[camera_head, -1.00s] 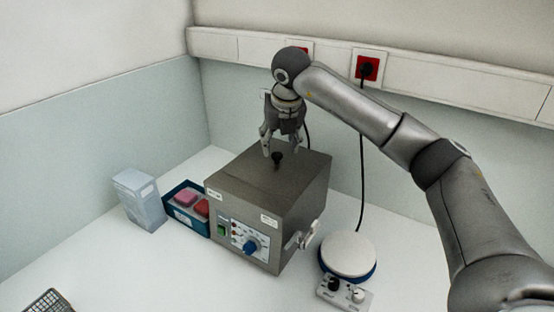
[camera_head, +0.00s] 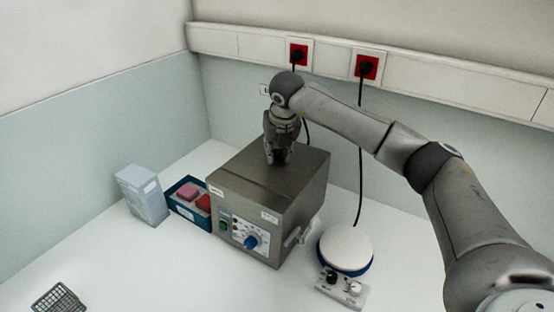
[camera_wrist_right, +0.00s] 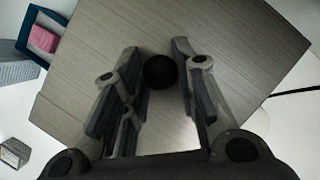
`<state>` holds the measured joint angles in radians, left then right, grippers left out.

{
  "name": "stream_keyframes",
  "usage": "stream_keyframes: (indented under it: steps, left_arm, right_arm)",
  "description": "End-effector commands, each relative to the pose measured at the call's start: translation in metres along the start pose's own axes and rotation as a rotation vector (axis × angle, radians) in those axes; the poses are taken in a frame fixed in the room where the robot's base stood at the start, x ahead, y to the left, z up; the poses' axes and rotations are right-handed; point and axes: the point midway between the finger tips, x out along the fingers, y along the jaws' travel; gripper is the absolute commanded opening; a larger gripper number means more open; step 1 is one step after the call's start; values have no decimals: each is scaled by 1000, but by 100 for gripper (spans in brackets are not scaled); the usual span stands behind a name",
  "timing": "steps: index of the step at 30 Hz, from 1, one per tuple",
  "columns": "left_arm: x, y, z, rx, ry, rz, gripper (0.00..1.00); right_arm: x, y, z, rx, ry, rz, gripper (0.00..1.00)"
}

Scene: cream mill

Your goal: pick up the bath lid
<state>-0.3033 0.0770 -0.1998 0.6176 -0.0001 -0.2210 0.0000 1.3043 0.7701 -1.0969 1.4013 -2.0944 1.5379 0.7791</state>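The bath lid (camera_head: 303,168) is the flat grey metal top of the box-shaped water bath (camera_head: 262,222), and it lies level on it. My right gripper (camera_head: 277,159) points down over the middle of the lid. My left gripper is in neither view.
A blue box with pink and red items (camera_head: 187,211) and a pale carton (camera_head: 142,195) stand left of the bath. A white-topped hotplate (camera_head: 346,249) stands right. A wire rack (camera_head: 59,299) lies front left. Red sockets (camera_head: 366,67) with cables are on the back wall.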

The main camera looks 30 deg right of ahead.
Motion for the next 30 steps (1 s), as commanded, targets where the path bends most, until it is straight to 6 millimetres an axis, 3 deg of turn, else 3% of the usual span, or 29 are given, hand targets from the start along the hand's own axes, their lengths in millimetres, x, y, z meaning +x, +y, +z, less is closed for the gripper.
stream_keyframes:
  steps: [3,13,19,23,30]
  left_arm:
    - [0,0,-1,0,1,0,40]
    - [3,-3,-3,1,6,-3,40]
    - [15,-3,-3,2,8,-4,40]
    - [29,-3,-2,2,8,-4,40]
    - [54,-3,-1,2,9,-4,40]
  right_arm:
    - [-1,0,1,1,-2,1,6]
    - [-2,0,2,1,-2,1,6]
    - [-13,0,6,2,-5,2,6]
    - [-31,1,12,1,-8,5,6]
    - [-97,6,-10,-1,-10,4,6]
